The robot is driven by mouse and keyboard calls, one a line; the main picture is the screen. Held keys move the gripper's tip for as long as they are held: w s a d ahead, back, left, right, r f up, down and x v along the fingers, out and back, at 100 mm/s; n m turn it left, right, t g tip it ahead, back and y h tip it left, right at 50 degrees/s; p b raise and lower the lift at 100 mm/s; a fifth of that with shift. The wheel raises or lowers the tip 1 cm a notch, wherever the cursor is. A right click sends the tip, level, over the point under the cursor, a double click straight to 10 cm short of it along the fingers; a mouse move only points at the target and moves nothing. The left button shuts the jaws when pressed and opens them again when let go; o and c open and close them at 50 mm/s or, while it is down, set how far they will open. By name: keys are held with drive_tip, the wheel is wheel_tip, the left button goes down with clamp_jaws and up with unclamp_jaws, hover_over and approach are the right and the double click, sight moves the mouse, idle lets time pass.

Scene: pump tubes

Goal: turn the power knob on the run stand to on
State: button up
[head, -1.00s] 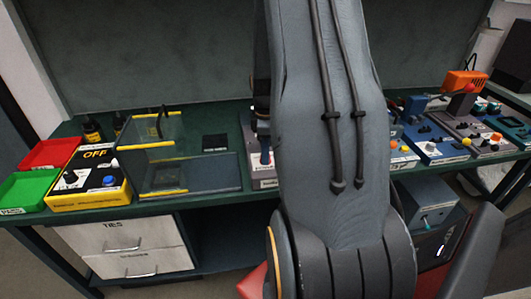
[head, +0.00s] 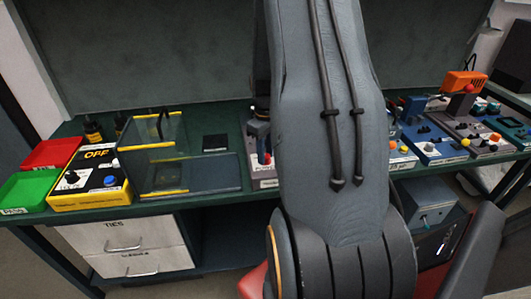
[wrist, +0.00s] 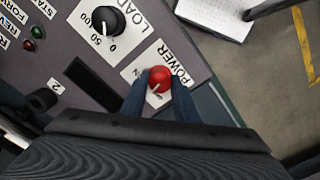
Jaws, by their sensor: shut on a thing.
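The run stand's grey panel (wrist: 75,25) fills the upper left of the wrist view. Its red power knob (wrist: 159,74) sits on a white plate marked POWER (wrist: 180,68). My gripper (wrist: 158,86) is shut on the power knob, with one dark blue finger on each side of it. A short white pointer mark shows on the knob's near side. Which position it marks cannot be told, as the fingers cover part of the plate.
A black LOAD knob (wrist: 108,20) stands beside the power knob, with a dark slot (wrist: 92,82) nearby. On the bench are a yellow box marked OFF (head: 88,178), a clear-walled guard (head: 150,160), red (head: 52,153) and green (head: 22,190) trays, and blue equipment (head: 432,143) right.

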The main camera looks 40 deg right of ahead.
drive_tip(key=m, duration=0.5)
drive_tip(key=shift+m, duration=0.3)
drive_tip(key=m, duration=0.4)
drive_tip(key=shift+m, duration=0.7)
drive_tip(key=o, duration=1.1)
drive_tip(key=shift+c, duration=0.2)
drive_tip(key=shift+r+b, duration=1.05)
drive_tip(key=shift+r, duration=2.9)
